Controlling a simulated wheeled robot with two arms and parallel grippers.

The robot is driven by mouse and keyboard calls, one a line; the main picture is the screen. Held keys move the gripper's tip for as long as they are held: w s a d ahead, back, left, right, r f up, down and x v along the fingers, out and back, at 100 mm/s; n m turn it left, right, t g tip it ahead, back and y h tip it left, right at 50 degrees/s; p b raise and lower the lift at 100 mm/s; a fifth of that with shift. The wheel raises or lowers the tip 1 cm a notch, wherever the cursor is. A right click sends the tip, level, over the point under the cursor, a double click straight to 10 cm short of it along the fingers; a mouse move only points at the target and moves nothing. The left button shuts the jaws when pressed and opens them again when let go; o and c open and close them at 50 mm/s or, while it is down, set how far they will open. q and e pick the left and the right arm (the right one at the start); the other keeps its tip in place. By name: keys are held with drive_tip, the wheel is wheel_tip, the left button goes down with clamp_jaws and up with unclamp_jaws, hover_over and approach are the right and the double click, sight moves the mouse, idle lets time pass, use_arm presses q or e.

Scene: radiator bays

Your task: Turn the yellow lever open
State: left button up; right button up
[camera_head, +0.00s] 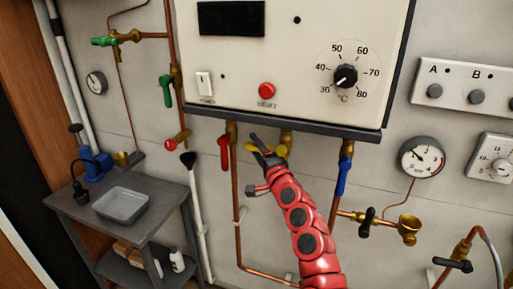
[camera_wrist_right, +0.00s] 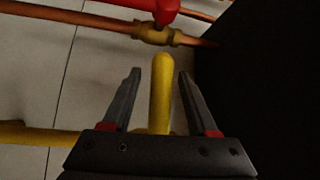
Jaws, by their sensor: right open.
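The yellow lever (camera_head: 282,150) is on a brass valve under the boiler's lower edge, partly hidden by my right gripper. In the right wrist view the yellow lever (camera_wrist_right: 161,88) stands between the two fingers, with a visible gap on each side. My right gripper (camera_head: 264,150) is open around it; its fingers also show in the wrist view (camera_wrist_right: 160,72). My red right arm reaches up from the bottom. My left gripper is not in view.
A red lever (camera_head: 223,152) hangs close to the left and a blue lever (camera_head: 344,176) to the right. The boiler (camera_head: 310,40) overhangs the valves. A grey table (camera_head: 80,213) with a tray (camera_head: 121,204) stands at left. A round gauge (camera_head: 422,158) is at right.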

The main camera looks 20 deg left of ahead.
clamp_jaws()
idle(0.3)
idle(1.2)
